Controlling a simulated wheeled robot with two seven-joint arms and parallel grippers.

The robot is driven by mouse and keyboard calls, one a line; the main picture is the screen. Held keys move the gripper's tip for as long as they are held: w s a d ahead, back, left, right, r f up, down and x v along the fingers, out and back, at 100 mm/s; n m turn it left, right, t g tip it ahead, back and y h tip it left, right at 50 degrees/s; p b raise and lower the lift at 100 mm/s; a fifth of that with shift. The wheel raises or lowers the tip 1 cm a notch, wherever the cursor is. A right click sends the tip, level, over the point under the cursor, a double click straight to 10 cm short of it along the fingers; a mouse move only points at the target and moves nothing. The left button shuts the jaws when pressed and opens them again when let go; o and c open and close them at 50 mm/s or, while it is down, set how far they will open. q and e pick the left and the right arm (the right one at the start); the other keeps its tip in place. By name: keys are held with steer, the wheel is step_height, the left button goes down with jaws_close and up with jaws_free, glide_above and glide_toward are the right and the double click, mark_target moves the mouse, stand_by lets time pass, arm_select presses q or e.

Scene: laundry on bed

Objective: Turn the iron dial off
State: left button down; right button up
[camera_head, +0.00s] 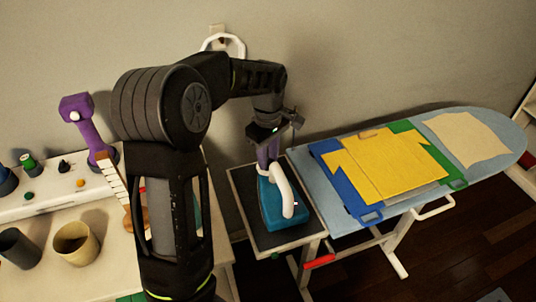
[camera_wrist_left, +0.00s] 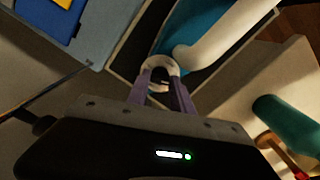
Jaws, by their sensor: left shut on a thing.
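The teal iron (camera_head: 270,208) with its white handle (camera_head: 286,192) rests on the dark pad at the near end of the ironing board. My left gripper (camera_head: 266,163) reaches down at the iron's rear end. In the left wrist view, the purple fingers of my left gripper (camera_wrist_left: 162,88) are shut on a round whitish dial (camera_wrist_left: 160,64) beside the white handle (camera_wrist_left: 225,35). The fingers partly hide the dial, and its setting cannot be read. My right gripper is not in view.
A table at left holds a beige cup (camera_head: 76,245), a dark cup (camera_head: 18,248) and a purple device (camera_head: 82,120). My left arm hides part of this table.

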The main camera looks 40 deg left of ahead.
arm_select(q)
steer(key=n+p, duration=0.1)
steer(key=n, duration=0.2)
steer(key=shift+r+n, duration=0.15)
steer(key=shift+n, duration=0.25)
steer(key=n+p, duration=0.1)
steer(key=n, duration=0.1)
steer(key=shift+n, duration=0.4)
steer(key=n+p, duration=0.1)
steer(key=n, duration=0.2)
steer(key=shift+p, duration=0.35)
steer(key=shift+n+p, duration=0.55)
steer(key=shift+n, duration=0.85)
steer(key=c, duration=1.1)
jaws_free()
